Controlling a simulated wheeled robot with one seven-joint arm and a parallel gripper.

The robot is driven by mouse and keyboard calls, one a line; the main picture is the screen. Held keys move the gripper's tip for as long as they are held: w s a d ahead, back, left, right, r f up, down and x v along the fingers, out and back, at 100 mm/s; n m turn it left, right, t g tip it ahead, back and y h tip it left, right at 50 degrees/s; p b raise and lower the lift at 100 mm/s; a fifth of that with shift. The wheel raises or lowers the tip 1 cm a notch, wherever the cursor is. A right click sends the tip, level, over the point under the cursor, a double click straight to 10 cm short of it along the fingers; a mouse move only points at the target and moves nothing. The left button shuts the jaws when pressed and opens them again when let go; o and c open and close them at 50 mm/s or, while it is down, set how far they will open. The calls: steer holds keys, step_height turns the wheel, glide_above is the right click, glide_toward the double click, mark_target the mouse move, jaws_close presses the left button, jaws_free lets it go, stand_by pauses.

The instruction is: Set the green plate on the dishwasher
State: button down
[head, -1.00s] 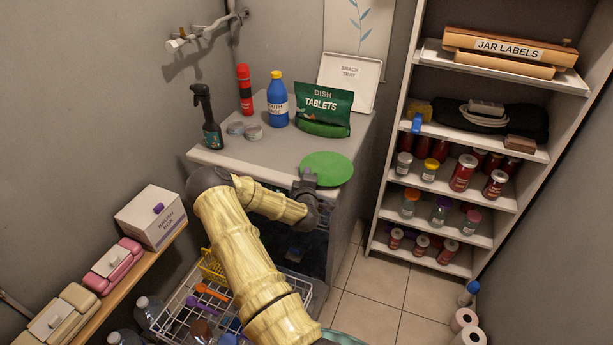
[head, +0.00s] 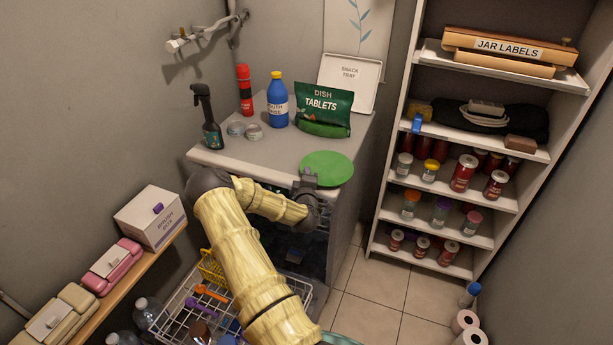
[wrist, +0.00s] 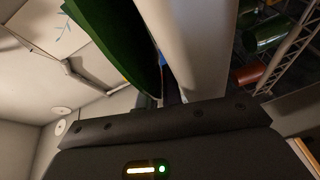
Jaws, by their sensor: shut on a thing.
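The round green plate (head: 327,168) is at the front right corner of the dishwasher's grey top (head: 228,163) in the head view. My gripper (head: 308,180) is at the plate's near left edge and is shut on it. In the wrist view the plate (wrist: 122,38) shows as a dark green shape at the upper left, close beside the pale edge of the dishwasher top (wrist: 195,50). Whether the plate's underside touches the top cannot be told. The fingertips are mostly hidden.
A green dish tablets bag (head: 324,110), a blue bottle (head: 277,100), a red flask (head: 244,90), small tins (head: 253,132) and a black spray bottle (head: 207,118) stand on the top. A white rack (head: 178,305) is below. A shelf unit (head: 440,190) stands right.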

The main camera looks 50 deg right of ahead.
steer(key=shift+s+a+f+g, duration=0.15)
steer(key=shift+f+g, duration=0.05)
steer(key=shift+f, duration=0.35)
steer(key=shift+s+a+f+g, duration=0.1)
steer(key=shift+s+f+g, duration=0.1)
steer(key=shift+f, duration=0.3)
steer(key=c, duration=1.6)
jaws_free()
steer(key=shift+s+a+f, duration=0.15)
steer(key=shift+s+a, duration=0.1)
steer(key=shift+a, duration=0.05)
steer(key=shift+o, duration=0.6)
steer(key=r+b+v, duration=0.1)
steer(key=b+v, duration=0.1)
steer(key=v, duration=1.2)
steer(key=shift+s+a+r, duration=0.2)
steer(key=shift+s+r, duration=0.05)
steer(key=shift+r, duration=0.1)
steer(key=shift+s+a+r+t, duration=0.25)
steer(key=shift+s+a+t, duration=0.15)
steer(key=shift+s+a, duration=0.1)
steer(key=shift+w, duration=0.1)
